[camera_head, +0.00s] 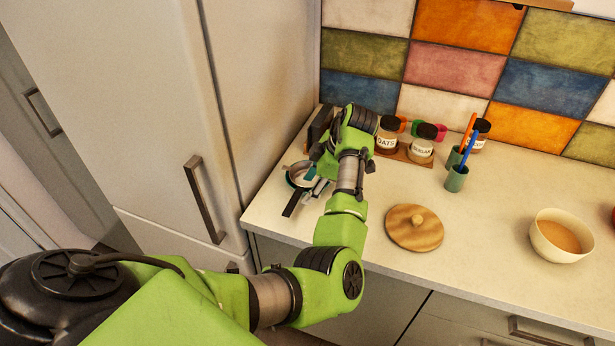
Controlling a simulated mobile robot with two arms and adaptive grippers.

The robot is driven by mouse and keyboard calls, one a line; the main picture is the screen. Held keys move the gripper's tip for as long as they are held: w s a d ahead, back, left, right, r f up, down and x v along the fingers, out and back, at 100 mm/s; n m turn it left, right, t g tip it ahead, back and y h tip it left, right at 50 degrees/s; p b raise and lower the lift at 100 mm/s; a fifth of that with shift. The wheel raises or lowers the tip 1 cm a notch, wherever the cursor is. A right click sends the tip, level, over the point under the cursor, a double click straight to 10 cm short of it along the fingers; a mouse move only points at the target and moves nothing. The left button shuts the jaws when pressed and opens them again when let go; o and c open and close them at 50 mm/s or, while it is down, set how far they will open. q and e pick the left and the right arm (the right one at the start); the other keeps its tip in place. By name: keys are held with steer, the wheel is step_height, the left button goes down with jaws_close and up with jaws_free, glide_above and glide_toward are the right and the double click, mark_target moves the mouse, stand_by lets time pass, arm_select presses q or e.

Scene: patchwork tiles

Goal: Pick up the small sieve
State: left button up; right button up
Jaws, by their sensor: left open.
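What looks like the small sieve (297,176), a round pale rim with a teal edge, lies on the counter near its left end. A dark bar (293,203) beside it may be its handle; I cannot tell for sure. My left gripper (314,181) is open at the right side of the sieve, partly hidden by my green left arm. Whether its fingers touch the sieve is not clear. My right gripper is not in view.
Oats (388,132) and sugar (422,140) jars stand on a small wooden tray behind my arm. Green cups (456,179) hold pens. A round wooden lid (414,228) and a cream bowl (561,236) sit to the right. A tall cabinet (165,120) borders the counter's left.

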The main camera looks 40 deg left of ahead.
arm_select(q)
steer(key=shift+x, duration=1.15)
steer(key=shift+r, duration=0.1)
jaws_close()
